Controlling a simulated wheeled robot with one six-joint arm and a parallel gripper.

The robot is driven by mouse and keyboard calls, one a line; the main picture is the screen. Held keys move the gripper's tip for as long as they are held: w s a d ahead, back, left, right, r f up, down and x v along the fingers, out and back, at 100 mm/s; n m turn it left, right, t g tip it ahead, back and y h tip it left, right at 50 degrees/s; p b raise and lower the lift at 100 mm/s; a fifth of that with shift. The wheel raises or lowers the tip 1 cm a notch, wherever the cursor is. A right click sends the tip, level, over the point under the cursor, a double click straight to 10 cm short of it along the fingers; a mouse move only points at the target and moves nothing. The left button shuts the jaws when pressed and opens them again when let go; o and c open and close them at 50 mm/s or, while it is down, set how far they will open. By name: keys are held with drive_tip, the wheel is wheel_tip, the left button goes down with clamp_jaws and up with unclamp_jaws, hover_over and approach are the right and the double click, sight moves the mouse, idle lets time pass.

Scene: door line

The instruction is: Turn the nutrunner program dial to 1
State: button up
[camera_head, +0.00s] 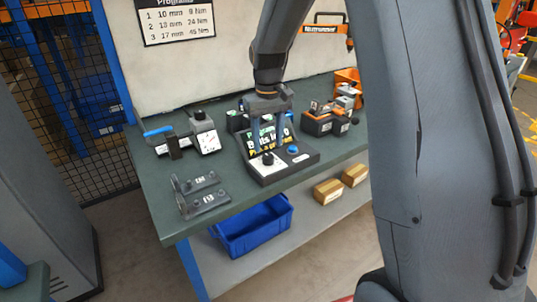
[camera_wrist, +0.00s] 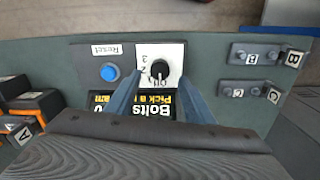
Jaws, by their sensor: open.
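The nutrunner control box (camera_head: 283,167) stands on the green bench, with a lit text display, a blue Reset button (camera_wrist: 109,72) and a black program dial (camera_wrist: 160,68) on a white plate. The dial also shows in the head view (camera_head: 268,158). In the wrist view the plate reads 3, 2 and Off; the 1 is not clearly readable. The dial's white mark seems to point toward Off. My gripper (camera_wrist: 158,82) is open and empty above the box, its fingers apart on either side of the dial. It also shows in the head view (camera_head: 268,146), partly covering the display.
Two brackets, B (camera_wrist: 262,56) and C (camera_wrist: 250,91), lie beside the box. A clamp with a blue handle (camera_head: 158,131) and a gauge (camera_head: 205,139) stand behind them. A program chart (camera_head: 177,17) hangs on the wall.

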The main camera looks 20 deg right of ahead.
sight(268, 156)
drive_tip(key=shift+f+p, duration=0.35)
drive_tip(key=shift+f, duration=2.25)
drive_tip(key=c, duration=1)
drive_tip(key=shift+c, duration=0.2)
drive_tip(key=m+p, duration=0.1)
drive_tip(key=m, duration=0.2)
drive_tip(key=shift+r+m, duration=0.1)
drive_tip(key=shift+m, duration=0.2)
drive_tip(key=shift+m+p, duration=0.55)
drive_tip(key=shift+m, duration=1.45)
